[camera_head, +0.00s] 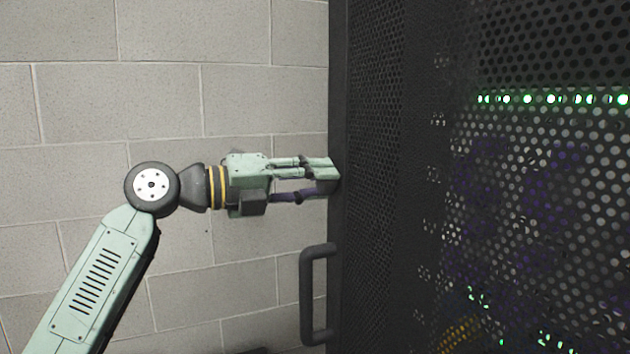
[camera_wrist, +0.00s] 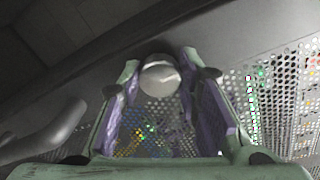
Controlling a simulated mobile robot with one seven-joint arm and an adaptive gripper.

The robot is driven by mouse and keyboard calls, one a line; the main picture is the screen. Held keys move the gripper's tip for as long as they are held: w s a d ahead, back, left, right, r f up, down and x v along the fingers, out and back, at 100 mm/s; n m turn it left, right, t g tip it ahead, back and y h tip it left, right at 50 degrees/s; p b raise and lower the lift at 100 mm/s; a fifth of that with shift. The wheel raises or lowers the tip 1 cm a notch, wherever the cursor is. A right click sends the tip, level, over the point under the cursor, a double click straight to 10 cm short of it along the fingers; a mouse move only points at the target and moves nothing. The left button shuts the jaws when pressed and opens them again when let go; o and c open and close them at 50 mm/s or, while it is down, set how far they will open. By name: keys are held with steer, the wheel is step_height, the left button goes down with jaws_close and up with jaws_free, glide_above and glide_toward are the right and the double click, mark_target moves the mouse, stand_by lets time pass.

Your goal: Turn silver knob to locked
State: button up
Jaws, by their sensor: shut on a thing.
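The silver knob (camera_wrist: 160,76) sits on the dark door frame in the wrist view, between the tips of my gripper (camera_wrist: 161,88). Its face is round, with a bright lower part and a darker upper part. The two purple-lined fingers close in on it from both sides. In the head view my gripper (camera_head: 328,172) reaches right to the edge of the rack door (camera_head: 375,180), and its fingers hide the knob there. I cannot read any locked or unlocked mark.
A dark door handle (camera_head: 307,295) stands out from the door edge below my gripper; it also shows at the left in the wrist view (camera_wrist: 45,135). The perforated rack door fills the right side, with green lights behind it. A grey block wall (camera_head: 150,100) is at the left.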

stand_by(0.4)
steer(key=o, duration=1.1)
steer(key=shift+o, duration=0.2)
steer(key=v, duration=1.2)
